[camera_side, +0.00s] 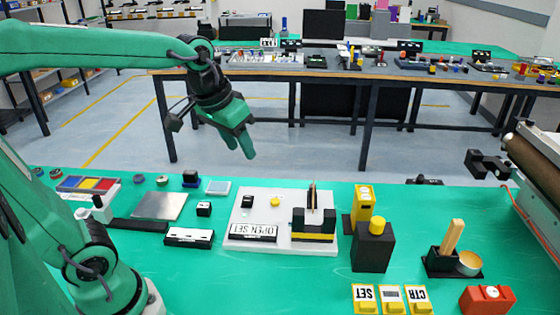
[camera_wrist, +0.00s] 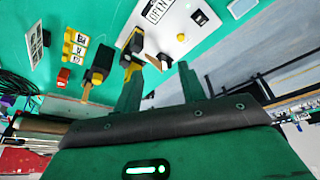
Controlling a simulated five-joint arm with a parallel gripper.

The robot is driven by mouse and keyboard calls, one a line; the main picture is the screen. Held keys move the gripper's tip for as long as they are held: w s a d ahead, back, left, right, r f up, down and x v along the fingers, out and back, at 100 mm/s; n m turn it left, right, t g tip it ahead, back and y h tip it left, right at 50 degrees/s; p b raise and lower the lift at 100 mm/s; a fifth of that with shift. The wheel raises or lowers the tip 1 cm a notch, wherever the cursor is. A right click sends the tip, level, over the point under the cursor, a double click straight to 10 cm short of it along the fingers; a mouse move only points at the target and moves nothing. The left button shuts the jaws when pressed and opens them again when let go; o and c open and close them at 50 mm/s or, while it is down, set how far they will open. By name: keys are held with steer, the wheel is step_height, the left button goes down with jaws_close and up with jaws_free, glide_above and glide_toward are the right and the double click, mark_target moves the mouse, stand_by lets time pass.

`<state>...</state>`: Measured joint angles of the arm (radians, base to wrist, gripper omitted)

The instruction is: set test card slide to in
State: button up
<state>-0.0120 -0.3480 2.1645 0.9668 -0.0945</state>
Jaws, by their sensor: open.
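A white plate (camera_side: 240,206) lies on the green bench in the side view. The plate (camera_wrist: 208,41) and block (camera_wrist: 132,47) also show in the wrist view, the block partly behind a finger. My gripper (camera_side: 239,147) is open and empty, high above the plate's back edge and apart from it. It also shows in the wrist view (camera_wrist: 158,80).
The plate also has an OPEN SET label (camera_side: 253,232), a yellow button (camera_side: 275,201) and a black switch (camera_side: 247,201). Right of it stand a black block with a yellow knob (camera_side: 375,245) and a wooden-handled holder (camera_side: 452,240). Yellow SET (camera_side: 365,297) and CTR tags lie in front.

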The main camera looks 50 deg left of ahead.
steer(key=w+a+f+n+g, duration=0.1)
steer(key=w+f, duration=0.1)
steer(key=w, duration=0.5)
steer(key=w+f+n+g, duration=0.1)
steer(key=w+f, duration=0.2)
steer(key=w, duration=0.5)
steer(key=w+f, duration=0.3)
steer(key=w+f+g, duration=0.1)
steer(key=w+f, duration=0.2)
steer(key=f, duration=0.1)
steer(key=w+a+f+n+g, duration=0.1)
steer(key=w+f, duration=0.2)
steer(key=f, duration=0.1)
steer(key=shift+w, duration=0.35)
steer(key=shift+w+f, duration=0.2)
steer(key=shift+f, duration=0.15)
steer(key=shift+f, duration=0.15)
steer(key=shift+f, duration=3.75)
jaws_close()
